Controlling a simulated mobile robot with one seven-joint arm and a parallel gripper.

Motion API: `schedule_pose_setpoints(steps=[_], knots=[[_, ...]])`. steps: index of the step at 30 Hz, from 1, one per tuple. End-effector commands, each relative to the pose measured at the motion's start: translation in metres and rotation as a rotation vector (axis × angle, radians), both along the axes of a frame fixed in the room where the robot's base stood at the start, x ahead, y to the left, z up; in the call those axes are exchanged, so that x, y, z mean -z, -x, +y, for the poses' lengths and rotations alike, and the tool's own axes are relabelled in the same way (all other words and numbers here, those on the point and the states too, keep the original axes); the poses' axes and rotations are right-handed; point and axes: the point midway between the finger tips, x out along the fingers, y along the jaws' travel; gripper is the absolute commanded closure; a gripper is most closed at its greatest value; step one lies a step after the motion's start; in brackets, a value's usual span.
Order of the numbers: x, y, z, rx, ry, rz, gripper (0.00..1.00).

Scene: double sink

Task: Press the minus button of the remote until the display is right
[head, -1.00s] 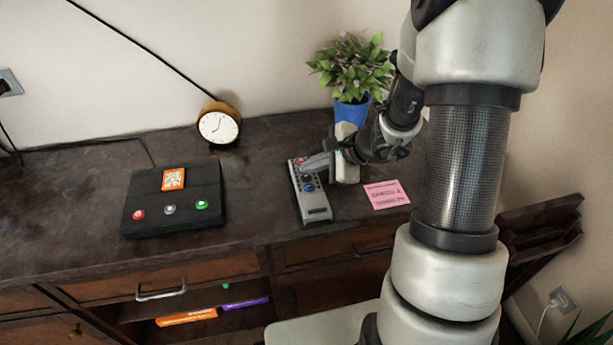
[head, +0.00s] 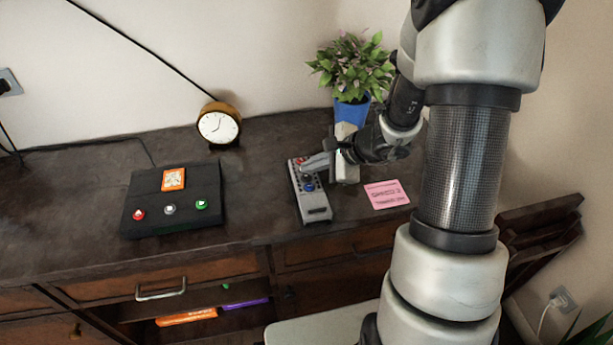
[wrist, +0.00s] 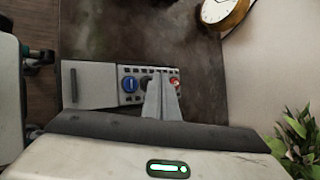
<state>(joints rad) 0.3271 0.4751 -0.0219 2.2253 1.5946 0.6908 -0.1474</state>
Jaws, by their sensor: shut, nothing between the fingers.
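The grey remote (head: 315,205) lies on the dark dresser top, with a red button, a dark button and a blue button (head: 309,187) along it. In the wrist view the remote (wrist: 92,85) lies sideways, with the blue button (wrist: 130,85) left of my fingers and the red button (wrist: 175,83) just right of them. My gripper (head: 304,166) is shut and empty, its fingertips over the upper part of the remote near the dark button (wrist: 147,80). I cannot tell whether the tips touch a button. The button marks and any display reading are too small to read.
A black box (head: 150,215) with red, white and green buttons and an orange label stands left. A clock (head: 218,126) and a plant in a blue pot (head: 350,112) stand behind. A pink note (head: 387,194) lies right of the remote. The dresser top between box and remote is clear.

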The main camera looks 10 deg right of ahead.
Motion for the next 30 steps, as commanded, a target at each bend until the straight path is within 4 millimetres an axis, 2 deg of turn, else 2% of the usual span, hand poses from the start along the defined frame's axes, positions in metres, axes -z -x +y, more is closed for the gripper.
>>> schedule_pose_setpoints(steps=[8, 30], knots=[[0.0089, -0.0001, -0.0001, 0.000, 0.000, -0.001, 1.00], [0.0113, 0.0000, 0.0000, 0.000, 0.000, 0.000, 1.00]])
